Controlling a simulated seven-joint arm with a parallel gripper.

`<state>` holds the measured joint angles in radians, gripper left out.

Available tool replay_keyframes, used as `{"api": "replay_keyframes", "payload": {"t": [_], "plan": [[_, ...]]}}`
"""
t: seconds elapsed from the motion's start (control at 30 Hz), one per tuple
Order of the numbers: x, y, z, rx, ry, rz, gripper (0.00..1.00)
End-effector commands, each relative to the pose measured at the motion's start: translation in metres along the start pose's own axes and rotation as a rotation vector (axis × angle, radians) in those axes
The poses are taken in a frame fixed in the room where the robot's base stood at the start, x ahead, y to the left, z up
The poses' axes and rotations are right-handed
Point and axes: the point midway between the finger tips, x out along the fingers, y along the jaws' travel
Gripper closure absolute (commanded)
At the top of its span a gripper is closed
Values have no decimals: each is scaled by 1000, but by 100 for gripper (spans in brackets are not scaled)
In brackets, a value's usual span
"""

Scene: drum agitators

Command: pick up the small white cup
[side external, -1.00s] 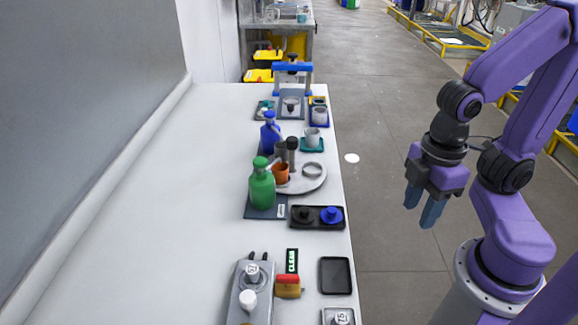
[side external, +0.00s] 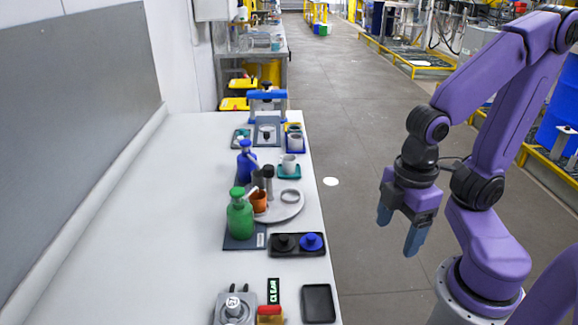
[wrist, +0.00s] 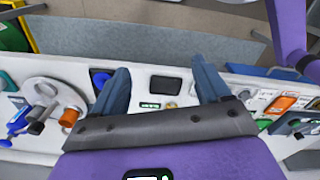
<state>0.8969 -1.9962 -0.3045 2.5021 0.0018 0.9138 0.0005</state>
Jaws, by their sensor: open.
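A small white cup (side external: 289,167) stands on a teal square tray (side external: 283,175) near the right edge of the white table in the side view. Another whitish cup (side external: 295,142) stands behind it on a blue tray (side external: 298,151). I cannot tell which one the task names. My gripper (side external: 399,231) is open and empty, pointing down beyond the table's right edge, well apart from both cups. Its two blue fingers also show in the wrist view (wrist: 161,80), spread apart with nothing between them. I cannot make out either cup clearly in the wrist view.
Near the cups are a round grey tray (side external: 290,207) with a ring, an orange cup (side external: 259,202), a green bottle (side external: 240,218) and a blue bottle (side external: 246,160). A black tray (side external: 298,253) holds two knobs. The table's left half is clear.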

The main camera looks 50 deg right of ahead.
Motion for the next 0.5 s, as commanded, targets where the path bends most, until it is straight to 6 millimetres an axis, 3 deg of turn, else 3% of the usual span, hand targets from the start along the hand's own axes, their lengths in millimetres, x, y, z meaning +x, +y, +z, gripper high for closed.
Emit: {"api": "replay_keyframes", "payload": {"t": [0.27,0.37,0.5], "plan": [[-1,3,-4,23,1,4,24],[-5,14,-18,106,3,17,24],[-14,48,-51,330,9,55,24]]}}
